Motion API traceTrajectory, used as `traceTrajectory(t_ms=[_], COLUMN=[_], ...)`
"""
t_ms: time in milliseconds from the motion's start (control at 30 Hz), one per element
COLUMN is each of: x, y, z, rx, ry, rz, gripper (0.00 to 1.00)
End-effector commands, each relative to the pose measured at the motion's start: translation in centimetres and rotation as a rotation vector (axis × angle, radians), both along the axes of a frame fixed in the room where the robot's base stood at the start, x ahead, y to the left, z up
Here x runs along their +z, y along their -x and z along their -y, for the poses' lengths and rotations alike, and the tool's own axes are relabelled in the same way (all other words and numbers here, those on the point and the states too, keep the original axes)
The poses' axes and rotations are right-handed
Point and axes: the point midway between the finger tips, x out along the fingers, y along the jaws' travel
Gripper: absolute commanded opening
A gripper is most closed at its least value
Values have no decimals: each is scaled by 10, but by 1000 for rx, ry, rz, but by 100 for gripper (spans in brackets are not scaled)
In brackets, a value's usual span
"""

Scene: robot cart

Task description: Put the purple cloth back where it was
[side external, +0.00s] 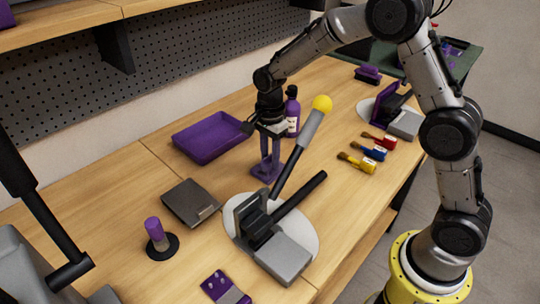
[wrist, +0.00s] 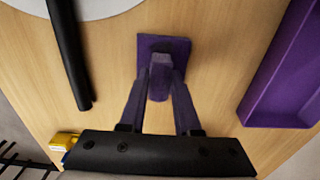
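A small purple piece (wrist: 180,46), flat and square with a raised middle, is the likely purple cloth. In the side view the purple piece (side external: 266,171) is at the tabletop below my gripper (side external: 269,166), right of the purple tray. In the wrist view my gripper (wrist: 161,68) points down at it. I cannot tell whether the piece is lifted off the wood. The fingers hide part of it.
A purple tray (side external: 211,136) lies to the left, and a purple bottle (side external: 292,114) stands behind. A black-and-grey device on a white disc (side external: 306,216) and a yellow-tipped stick (side external: 300,149) are close in front. Coloured brushes (side external: 369,153) lie right.

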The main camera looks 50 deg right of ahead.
Motion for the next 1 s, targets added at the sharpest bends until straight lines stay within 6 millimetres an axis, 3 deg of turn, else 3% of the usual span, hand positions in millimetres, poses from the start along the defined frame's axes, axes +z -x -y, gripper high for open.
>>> traceTrajectory(t_ms=[33, 167, 567, 1000], x=[0, 0, 7, 90], y=[0, 0, -1, -1], z=[0, 0, 0, 0], rx=[0, 0, 0, 0], ry=[0, 0, 0, 0], rz=[0, 0, 2, 5], gripper=[38, 61, 61, 61])
